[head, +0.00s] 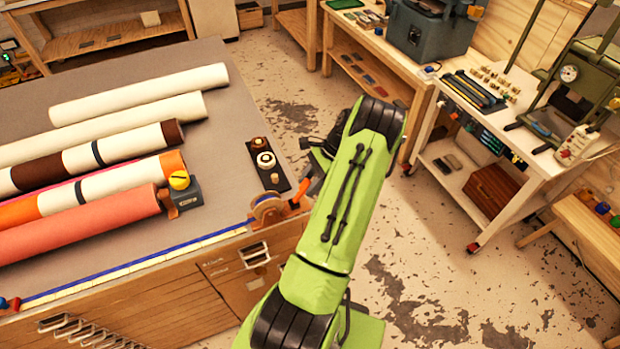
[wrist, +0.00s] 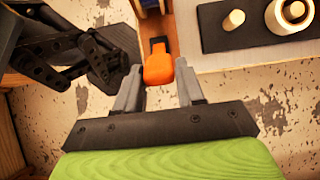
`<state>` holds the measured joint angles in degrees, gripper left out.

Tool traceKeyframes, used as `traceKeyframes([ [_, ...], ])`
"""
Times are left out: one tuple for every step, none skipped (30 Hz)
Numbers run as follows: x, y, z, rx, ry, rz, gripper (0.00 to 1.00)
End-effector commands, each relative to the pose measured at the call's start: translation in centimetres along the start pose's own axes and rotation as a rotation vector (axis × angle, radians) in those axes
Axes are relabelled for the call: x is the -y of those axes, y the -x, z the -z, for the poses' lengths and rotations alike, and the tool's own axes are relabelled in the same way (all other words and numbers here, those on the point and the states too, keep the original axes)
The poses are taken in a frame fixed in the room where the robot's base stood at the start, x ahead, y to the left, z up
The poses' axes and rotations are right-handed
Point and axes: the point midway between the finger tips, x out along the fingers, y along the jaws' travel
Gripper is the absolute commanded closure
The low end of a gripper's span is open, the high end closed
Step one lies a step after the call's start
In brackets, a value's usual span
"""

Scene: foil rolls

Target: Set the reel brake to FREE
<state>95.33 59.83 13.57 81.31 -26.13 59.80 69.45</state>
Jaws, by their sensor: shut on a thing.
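The reel (head: 268,209) is a round wooden-and-orange part at the right front corner of the grey worktable. Its orange brake lever (head: 299,194) sticks out to the right of it. In the wrist view the orange lever handle (wrist: 158,68) lies between the two grey fingers of my gripper (wrist: 160,82), which is shut on it. In the head view my green arm hangs over the aisle, and the gripper is mostly hidden beside the lever. No brake marking is readable.
A dark plate with round spools (head: 266,163) sits at the table's right edge, close to my gripper; it also shows in the wrist view (wrist: 225,28). Several fabric-like rolls (head: 120,95) lie on the table at left. Open floor lies to the right.

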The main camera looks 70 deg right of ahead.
Motion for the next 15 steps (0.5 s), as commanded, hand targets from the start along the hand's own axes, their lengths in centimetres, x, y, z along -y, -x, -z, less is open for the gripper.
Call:
traceKeyframes([
  [0.04, 0.08, 0.02, 0.000, 0.001, 0.002, 1.00],
  [0.04, 0.07, 0.03, 0.000, 0.002, 0.002, 1.00],
  [0.04, 0.06, 0.03, 0.000, 0.002, 0.002, 1.00],
  [0.04, 0.05, 0.03, 0.000, 0.002, 0.002, 1.00],
  [0.05, 0.04, 0.03, 0.000, 0.002, 0.002, 1.00],
  [0.04, 0.03, 0.04, 0.000, 0.002, 0.002, 1.00],
  [0.05, 0.03, 0.04, 0.000, 0.002, 0.002, 1.00],
  [0.05, 0.03, 0.04, -0.001, 0.003, 0.002, 1.00],
  [0.05, 0.02, 0.04, -0.001, 0.003, 0.002, 0.59],
  [0.05, 0.02, 0.05, -0.001, 0.002, 0.002, 0.54],
  [0.04, 0.01, 0.05, -0.001, 0.002, 0.002, 0.50],
  [0.04, 0.01, 0.05, -0.001, 0.002, 0.002, 0.44],
  [0.04, 0.00, 0.05, -0.001, 0.002, 0.002, 0.40],
  [0.04, 0.00, 0.04, -0.001, 0.002, 0.002, 0.40],
  [0.04, -0.01, 0.04, -0.001, 0.002, 0.002, 0.40],
])
